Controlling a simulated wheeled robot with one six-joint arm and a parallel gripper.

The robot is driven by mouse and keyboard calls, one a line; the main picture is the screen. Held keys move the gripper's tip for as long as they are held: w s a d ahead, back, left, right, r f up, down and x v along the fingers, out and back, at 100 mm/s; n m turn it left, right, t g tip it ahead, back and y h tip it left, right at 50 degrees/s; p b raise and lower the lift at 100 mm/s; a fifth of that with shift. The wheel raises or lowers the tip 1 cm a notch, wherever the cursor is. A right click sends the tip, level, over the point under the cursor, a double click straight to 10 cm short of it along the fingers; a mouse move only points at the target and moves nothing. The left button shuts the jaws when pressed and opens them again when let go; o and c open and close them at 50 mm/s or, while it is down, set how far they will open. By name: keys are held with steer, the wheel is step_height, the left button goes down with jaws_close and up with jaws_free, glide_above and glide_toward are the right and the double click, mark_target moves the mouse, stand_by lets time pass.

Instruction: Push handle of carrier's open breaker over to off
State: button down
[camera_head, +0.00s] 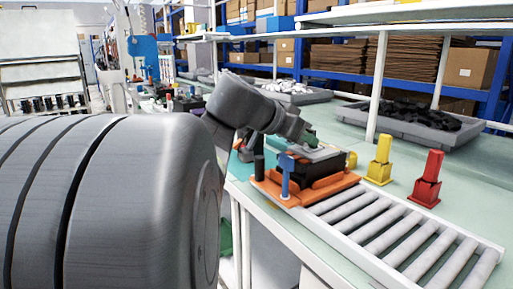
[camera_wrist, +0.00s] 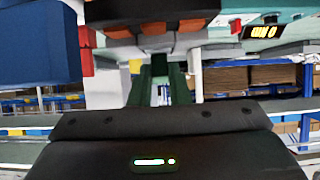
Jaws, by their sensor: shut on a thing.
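The orange carrier (camera_head: 306,191) stands at the near end of the roller conveyor, with the dark open breaker (camera_head: 308,168) on it. A light grey part (camera_head: 318,154) shows on the breaker's top. My gripper (camera_head: 307,138) comes down over the breaker from the left, its green fingertips close to the top. In the wrist view, the two green fingers of my gripper (camera_wrist: 162,68) reach up to the dark body with orange and grey parts (camera_wrist: 160,42). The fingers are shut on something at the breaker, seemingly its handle. The handle itself is hidden by the fingers.
A blue post (camera_head: 285,175) stands at the carrier's front corner. A yellow block (camera_head: 379,160) and a red block (camera_head: 427,180) stand to the right behind the rollers (camera_head: 395,228). A lit display (camera_wrist: 262,31) shows in the wrist view. Grey trays lie farther back.

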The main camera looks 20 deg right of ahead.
stand_by(0.4)
steer(key=c, duration=1.4)
jaws_free()
steer(key=shift+o, duration=0.2)
steer(key=p+v, duration=0.2)
steer(key=v, duration=1.2)
steer(key=shift+f, duration=0.15)
steer(key=b+x, duration=0.2)
steer(key=x, duration=1.1)
steer(key=shift+d+f, duration=0.15)
steer(key=shift+d, duration=0.2)
